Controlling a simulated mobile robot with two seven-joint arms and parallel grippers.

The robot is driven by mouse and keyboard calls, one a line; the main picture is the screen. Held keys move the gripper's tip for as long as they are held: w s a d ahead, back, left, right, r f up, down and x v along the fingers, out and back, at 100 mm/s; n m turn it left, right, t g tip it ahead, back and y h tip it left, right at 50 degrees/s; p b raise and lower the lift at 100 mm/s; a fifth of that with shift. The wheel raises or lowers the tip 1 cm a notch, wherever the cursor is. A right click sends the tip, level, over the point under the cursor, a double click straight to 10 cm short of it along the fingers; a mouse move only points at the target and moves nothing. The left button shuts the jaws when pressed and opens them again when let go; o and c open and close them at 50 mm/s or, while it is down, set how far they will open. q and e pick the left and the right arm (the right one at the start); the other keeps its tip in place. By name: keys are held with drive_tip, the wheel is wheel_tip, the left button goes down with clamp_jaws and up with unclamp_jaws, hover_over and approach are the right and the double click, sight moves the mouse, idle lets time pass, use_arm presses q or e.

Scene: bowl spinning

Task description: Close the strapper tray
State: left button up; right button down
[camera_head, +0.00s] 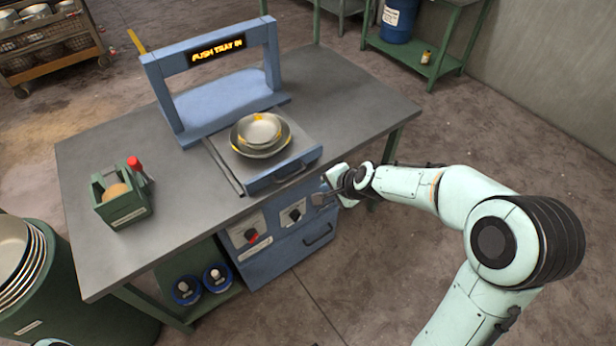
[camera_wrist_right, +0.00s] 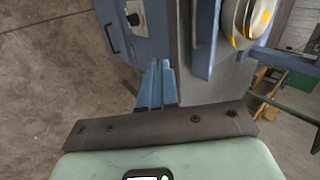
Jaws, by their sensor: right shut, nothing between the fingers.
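The strapper (camera_head: 222,90) is a blue arch on the workbench, with a lit sign reading "PUSH TRAY IN". A stack of metal bowls (camera_head: 258,133) with yellow marks sits on the tray. In the right wrist view the tray's blue front (camera_wrist_right: 203,38) is right of the fingers, with the bowls (camera_wrist_right: 246,18) beyond. My right gripper (camera_head: 322,198) is shut and empty, just in front of and below the tray front, apparently apart from it. My left gripper is out of view.
A blue cabinet with knobs (camera_head: 287,240) is under the bench's front edge, close to my right gripper. A green box with a red-topped tool (camera_head: 122,196) stands on the bench's left. A green bin of bowls (camera_head: 75,300) is at lower left.

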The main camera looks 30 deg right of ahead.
drive_tip(key=w+f+p, duration=0.1)
drive_tip(key=w+f, duration=0.4)
drive_tip(key=w, duration=0.5)
drive_tip(key=shift+w+a+f+m+t, duration=0.15)
drive_tip(key=shift+w+f+m+t, duration=0.1)
drive_tip(key=shift+w+m+t, duration=0.05)
